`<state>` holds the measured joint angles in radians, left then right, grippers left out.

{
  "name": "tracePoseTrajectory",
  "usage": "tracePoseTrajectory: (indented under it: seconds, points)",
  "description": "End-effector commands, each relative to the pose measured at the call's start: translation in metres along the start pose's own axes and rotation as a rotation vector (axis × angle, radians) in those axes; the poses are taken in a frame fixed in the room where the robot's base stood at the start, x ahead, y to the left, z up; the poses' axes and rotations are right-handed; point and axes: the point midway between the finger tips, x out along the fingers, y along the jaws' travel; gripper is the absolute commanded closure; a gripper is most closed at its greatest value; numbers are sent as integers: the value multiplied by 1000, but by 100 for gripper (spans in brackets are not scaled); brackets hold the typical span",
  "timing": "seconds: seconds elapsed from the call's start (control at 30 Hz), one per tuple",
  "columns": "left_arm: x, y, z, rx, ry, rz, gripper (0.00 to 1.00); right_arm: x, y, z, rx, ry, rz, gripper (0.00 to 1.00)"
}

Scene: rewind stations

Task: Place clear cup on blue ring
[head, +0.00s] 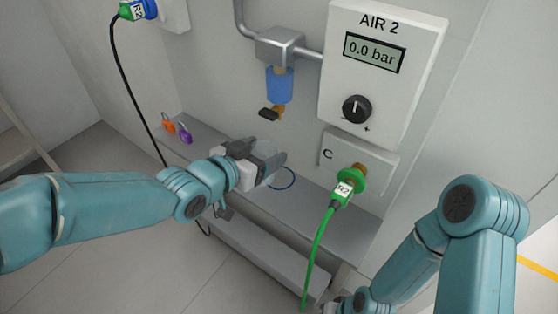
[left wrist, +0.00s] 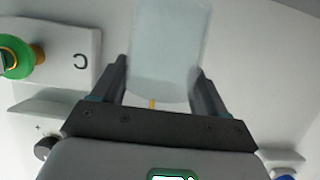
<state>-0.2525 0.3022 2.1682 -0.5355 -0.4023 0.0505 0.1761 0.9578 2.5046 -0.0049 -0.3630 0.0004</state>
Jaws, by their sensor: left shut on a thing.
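The clear cup (head: 266,154) is between the fingers of my left gripper (head: 268,162), which is shut on it. In the left wrist view the translucent cup (left wrist: 170,50) shows large between the two dark fingers (left wrist: 160,85). The blue ring (head: 291,183) is a thin outline on the grey shelf, just right of the gripper and partly hidden behind it. I cannot tell the height of the cup above the shelf. Only a small part of my right gripper (head: 335,306) shows at the bottom edge; its fingers cannot be made out.
An orange tag (head: 168,122) and a purple padlock (head: 185,134) are at the shelf's left end. A blue-bowled filter (head: 279,85) hangs above. The AIR 2 panel (head: 385,70) reads 0.0 bar. A green hose (head: 318,245) hangs from port C (head: 350,170) in front of the shelf (head: 320,215).

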Motion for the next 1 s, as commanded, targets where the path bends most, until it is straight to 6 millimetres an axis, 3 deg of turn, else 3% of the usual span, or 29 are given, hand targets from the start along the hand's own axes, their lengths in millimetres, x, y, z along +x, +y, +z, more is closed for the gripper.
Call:
tracePoseTrajectory:
  seconds: [0.1, 0.27, 0.33, 0.57, 0.8, 1.0]
  points:
    - [30, 0, -9, 1, 0, 2, 56, 4, 2, 0, 0, 0, 0, 100]
    - [58, -1, -20, 0, 0, 1, 56, 6, 2, 0, 0, 0, 0, 100]
    - [61, -1, -6, -1, -3, 0, 56, 13, 5, -1, 1, 2, 0, 100]
    - [66, -1, 9, -1, -2, 0, 56, 19, 8, -2, 4, 5, 0, 100]
    - [82, -2, 47, -1, -1, -1, 56, 36, 17, -7, 17, 16, 2, 100]
    - [83, -2, 44, 0, 0, -1, 56, 34, 17, -8, 19, 18, 2, 100]
